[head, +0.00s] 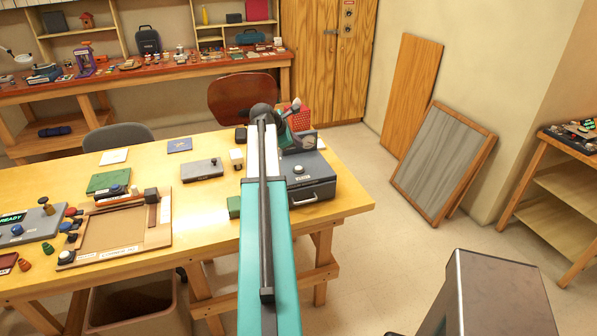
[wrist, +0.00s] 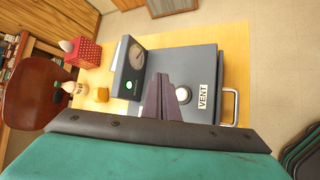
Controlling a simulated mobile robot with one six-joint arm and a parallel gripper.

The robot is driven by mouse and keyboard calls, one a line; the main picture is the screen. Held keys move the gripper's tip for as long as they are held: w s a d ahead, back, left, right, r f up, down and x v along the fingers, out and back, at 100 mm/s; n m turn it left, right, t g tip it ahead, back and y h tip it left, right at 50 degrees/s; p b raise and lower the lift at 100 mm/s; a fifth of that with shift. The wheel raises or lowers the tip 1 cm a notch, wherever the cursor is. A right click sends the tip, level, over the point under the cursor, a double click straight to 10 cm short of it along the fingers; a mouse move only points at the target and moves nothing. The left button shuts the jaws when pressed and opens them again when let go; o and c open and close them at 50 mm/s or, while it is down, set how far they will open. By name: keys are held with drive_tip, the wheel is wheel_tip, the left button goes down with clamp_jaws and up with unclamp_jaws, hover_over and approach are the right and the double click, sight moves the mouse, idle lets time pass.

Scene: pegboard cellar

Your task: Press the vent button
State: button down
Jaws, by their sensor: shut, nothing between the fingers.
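The vent button (wrist: 182,95) is a round white button on top of a dark grey box (head: 322,187) with a front handle. A white VENT label (wrist: 203,97) is beside it in the wrist view. The button also shows in the head view (head: 298,169). My gripper (wrist: 160,82) is shut and empty over the box. In the wrist view its dark fingers overlap the button's left edge; I cannot tell whether they touch it. In the head view my arm hides much of the gripper.
A gauge panel (wrist: 133,68) with a small green light rises at the box's back. A brown chair (head: 238,95) is behind the table. The left of the table (head: 210,228) holds a tray and several small items.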

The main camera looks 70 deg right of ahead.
drive_tip(key=b, duration=0.4)
hover_over(297, 169)
wheel_tip(297, 169, down, 6)
drive_tip(key=shift+r, duration=0.1)
drive_tip(key=shift+f, duration=1.1)
drive_tip(key=shift+f, duration=0.2)
idle(1.0)
drive_tip(key=shift+w+f, duration=0.1)
drive_tip(key=shift+f, duration=0.15)
drive_tip(key=shift+f, duration=0.5)
idle(1.4)
drive_tip(key=shift+r, duration=0.1)
drive_tip(key=shift+r+p, duration=0.5)
drive_tip(key=shift+r, duration=0.35)
drive_tip(key=shift+r+p, duration=1.75)
drive_tip(key=shift+r, duration=0.75)
